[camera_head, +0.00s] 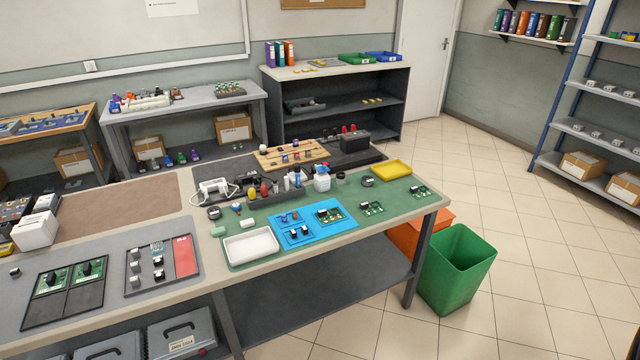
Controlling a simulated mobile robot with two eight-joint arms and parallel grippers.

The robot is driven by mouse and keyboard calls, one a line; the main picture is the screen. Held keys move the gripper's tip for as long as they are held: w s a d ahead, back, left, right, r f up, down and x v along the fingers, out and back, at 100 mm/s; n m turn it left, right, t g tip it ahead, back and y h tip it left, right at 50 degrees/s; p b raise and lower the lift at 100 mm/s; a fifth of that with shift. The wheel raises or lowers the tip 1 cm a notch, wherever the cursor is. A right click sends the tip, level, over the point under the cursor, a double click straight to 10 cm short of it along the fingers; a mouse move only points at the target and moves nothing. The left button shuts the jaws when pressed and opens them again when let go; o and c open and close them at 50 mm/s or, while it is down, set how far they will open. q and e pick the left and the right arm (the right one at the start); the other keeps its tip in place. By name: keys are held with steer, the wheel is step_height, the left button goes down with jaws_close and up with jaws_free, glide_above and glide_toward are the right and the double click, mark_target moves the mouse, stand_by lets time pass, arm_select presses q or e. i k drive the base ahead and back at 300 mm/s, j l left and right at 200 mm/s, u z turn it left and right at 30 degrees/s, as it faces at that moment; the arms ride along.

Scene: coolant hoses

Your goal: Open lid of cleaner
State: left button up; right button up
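A white bottle (322,179) with a blue label stands upright near the back of the green mat (400,199) on the workbench. A small dark round container (340,178) stands just to its right, and another low dark round item (368,181) lies further right on the mat. I cannot tell for certain which of these is the cleaner, and they are too small to show whether a lid is open or shut. Neither of my grippers is in view.
A white tray (250,247), a blue mat (340,227) with circuit boards and a yellow tray (393,168) share the green mat. A dark holder (275,199) with tools stands left of the bottle. A green bin (456,270) stands at the bench's right end. Tiled floor lies clear beyond.

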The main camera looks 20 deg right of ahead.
mark_target(322, 169)
steer(key=i+l, duration=0.15)
steer(key=i, duration=0.6)
steer(key=i+l+u, duration=0.1)
steer(key=i, duration=0.65)
